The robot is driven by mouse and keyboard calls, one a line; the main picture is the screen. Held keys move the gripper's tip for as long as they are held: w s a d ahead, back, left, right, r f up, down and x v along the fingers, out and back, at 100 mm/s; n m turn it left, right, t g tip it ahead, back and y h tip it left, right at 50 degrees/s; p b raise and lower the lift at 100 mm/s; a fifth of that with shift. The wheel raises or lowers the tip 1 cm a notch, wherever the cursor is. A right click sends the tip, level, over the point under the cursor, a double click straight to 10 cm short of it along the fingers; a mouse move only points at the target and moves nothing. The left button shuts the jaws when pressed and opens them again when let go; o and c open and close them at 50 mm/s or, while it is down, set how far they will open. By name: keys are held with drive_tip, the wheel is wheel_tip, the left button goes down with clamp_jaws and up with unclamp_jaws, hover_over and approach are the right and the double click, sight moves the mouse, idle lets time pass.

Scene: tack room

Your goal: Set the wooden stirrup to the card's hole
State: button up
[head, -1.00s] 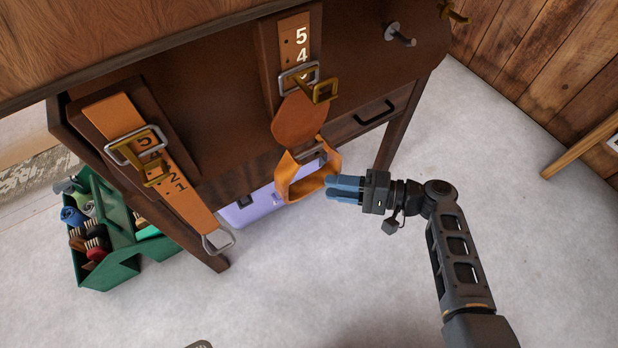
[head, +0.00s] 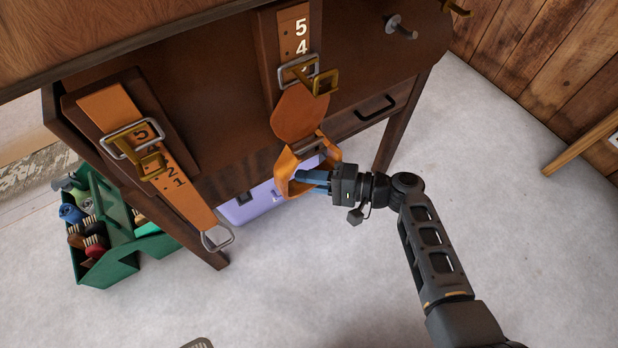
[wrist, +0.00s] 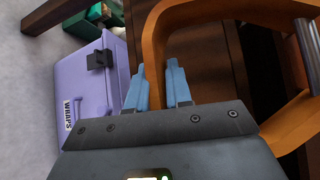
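The tan wooden stirrup (head: 283,178) hangs below the right strap (head: 300,112), under a leather flap; its metal crossbar is at the top. In the wrist view its near side (wrist: 152,45) runs between my two blue fingers. My gripper (head: 308,180) is open, with a finger on each side of that part and a visible gap. Contact cannot be told. The right strap has a brass and steel buckle (head: 311,74) just below the number 4, partly covering the number under it. I see no card that I can read; only a white edge (head: 615,141) shows at the far right.
The left strap (head: 183,196) has its own buckle (head: 132,141) and an empty metal loop. A metal peg (head: 400,28) sticks out at upper right.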

clamp_jaws()
wheel_tip(320, 180, up, 3)
drive_tip(key=shift+r+p, duration=0.2)
drive_tip(key=shift+p, duration=0.95)
drive_tip(key=shift+f, duration=0.1)
drive_tip(key=shift+o, duration=1.8)
unclamp_jaws()
drive_tip(key=shift+d, duration=0.15)
